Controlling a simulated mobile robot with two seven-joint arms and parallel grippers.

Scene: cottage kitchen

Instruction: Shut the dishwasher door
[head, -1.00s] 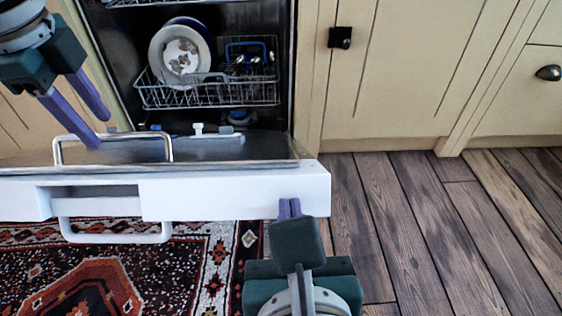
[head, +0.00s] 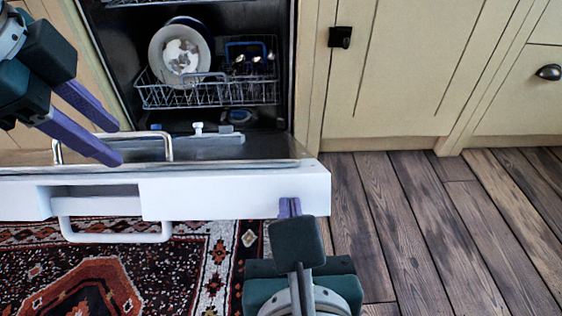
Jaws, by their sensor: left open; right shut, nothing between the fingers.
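The dishwasher door (head: 235,192) is folded down open, its white outer edge facing me across the lower left. A white handle (head: 118,237) hangs below the edge, and a metal bar handle (head: 140,135) stands above it. My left gripper (head: 120,145) is open above the door at the left, its purple fingers near the metal bar; whether they touch it I cannot tell. My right gripper (head: 289,207) is shut and empty, its fingertips at the door's right front edge; contact is unclear. The dishwasher interior (head: 120,60) is dark and open behind.
The lower rack (head: 205,93) holds a plate (head: 180,55) and a blue-framed cutlery basket (head: 250,55), inside the dishwasher. Cream cabinets (head: 400,80) stand to the right. A patterned rug (head: 150,280) lies under the door; the wooden floor (head: 430,220) at right is clear.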

